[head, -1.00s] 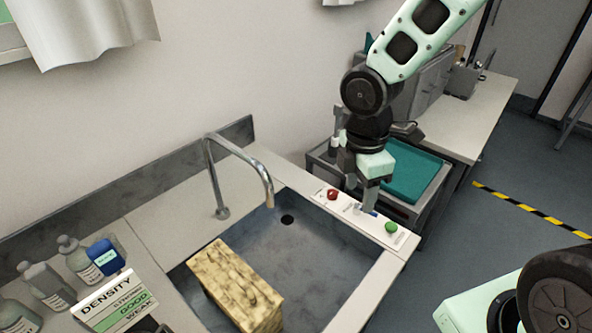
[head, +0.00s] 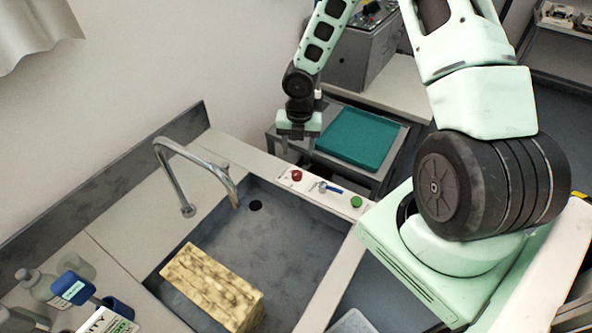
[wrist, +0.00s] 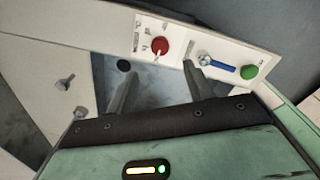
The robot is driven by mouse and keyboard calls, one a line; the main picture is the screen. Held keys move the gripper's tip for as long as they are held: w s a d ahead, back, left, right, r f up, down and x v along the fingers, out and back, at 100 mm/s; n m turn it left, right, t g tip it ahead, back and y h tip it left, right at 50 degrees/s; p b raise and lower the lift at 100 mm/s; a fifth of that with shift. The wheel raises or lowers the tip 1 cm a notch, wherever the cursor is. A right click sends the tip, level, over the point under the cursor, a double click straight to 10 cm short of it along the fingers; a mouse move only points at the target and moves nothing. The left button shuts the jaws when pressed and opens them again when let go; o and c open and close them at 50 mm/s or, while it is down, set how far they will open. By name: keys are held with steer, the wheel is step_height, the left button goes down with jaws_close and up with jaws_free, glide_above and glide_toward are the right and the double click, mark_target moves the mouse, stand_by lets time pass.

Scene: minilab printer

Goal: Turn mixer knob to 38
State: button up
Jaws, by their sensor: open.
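A white control panel (head: 284,174) lies on the far rim of the sink. It carries a red knob (head: 296,175), a lever with a metal hub and blue handle (head: 330,188), and a green button (head: 356,201). Its lettering is too small to read, so I cannot tell which is named mixer. In the wrist view the red knob (wrist: 160,47) is ahead between the finger directions, and the blue-handled lever (wrist: 216,65) lies beyond the right finger, its handle pointing right. My gripper (head: 297,146) is open and empty, apart from the controls; it also shows in the wrist view (wrist: 160,82).
The sink (head: 283,235) has a curved metal faucet (head: 172,180) and a patterned yellowish block (head: 208,285). A teal tray (head: 357,140) sits on a cart behind the panel. Bottles (head: 38,285) stand at the lower left. My own arm parts fill the right.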

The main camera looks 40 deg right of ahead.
mark_target(297, 173)
step_height(297, 173, down, 10)
steer(key=shift+a, duration=0.1)
stand_by(0.4)
steer(key=c, duration=1)
